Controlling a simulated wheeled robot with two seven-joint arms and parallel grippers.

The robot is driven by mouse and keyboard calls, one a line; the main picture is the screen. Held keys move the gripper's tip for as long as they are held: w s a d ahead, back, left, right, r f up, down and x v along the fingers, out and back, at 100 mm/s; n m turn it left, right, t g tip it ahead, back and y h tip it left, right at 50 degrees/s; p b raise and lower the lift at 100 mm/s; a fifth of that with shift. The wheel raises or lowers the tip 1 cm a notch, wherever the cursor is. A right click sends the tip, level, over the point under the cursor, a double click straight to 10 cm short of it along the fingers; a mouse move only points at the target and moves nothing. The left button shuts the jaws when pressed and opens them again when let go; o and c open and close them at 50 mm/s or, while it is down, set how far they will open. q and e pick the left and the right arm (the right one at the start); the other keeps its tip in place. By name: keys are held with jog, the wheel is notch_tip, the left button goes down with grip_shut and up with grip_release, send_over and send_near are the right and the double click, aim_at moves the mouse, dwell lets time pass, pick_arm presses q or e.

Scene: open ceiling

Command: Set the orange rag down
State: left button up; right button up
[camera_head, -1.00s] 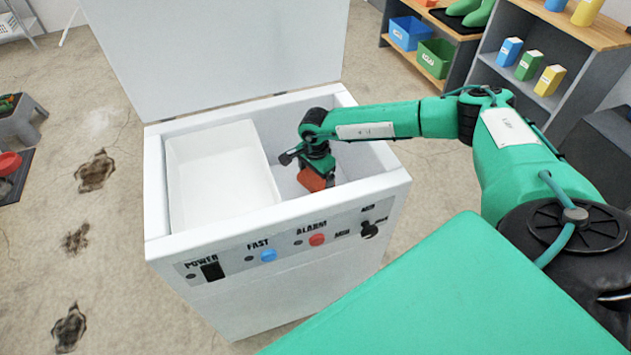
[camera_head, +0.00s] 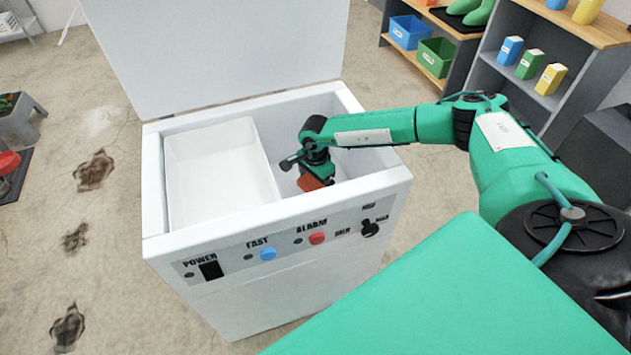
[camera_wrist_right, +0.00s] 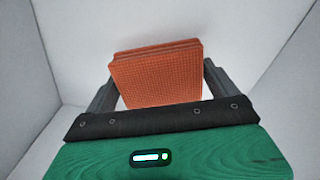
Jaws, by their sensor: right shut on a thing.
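The orange rag (camera_head: 309,182) is a folded, waffle-textured block held by my right gripper (camera_head: 318,178) inside the right compartment of the white chest freezer (camera_head: 160,215). In the right wrist view the rag (camera_wrist_right: 155,75) sits between the two dark fingers of the gripper (camera_wrist_right: 158,85), which is shut on it. Pale compartment walls surround it there. I cannot tell whether the rag touches the compartment floor. My left gripper is not in view.
The freezer lid (camera_head: 215,50) stands open at the back. A white bin (camera_head: 215,170) fills the left side of the freezer, next to the gripper. The front panel has knobs and buttons (camera_head: 268,253). Shelves (camera_head: 560,110) stand at the far right.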

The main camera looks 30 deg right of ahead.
aim_at(316, 182)
jog(key=o, duration=0.7)
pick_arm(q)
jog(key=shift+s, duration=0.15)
pick_arm(e)
jog(key=shift+r, duration=0.1)
jog(key=shift+r, duration=0.2)
notch_tip(316, 182, up, 2)
jog(key=shift+p, duration=0.6)
pick_arm(q)
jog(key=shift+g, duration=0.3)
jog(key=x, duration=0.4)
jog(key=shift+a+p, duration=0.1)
jog(key=shift+p, duration=0.2)
pick_arm(e)
notch_tip(316, 182, up, 11)
jog(key=shift+f, duration=0.15)
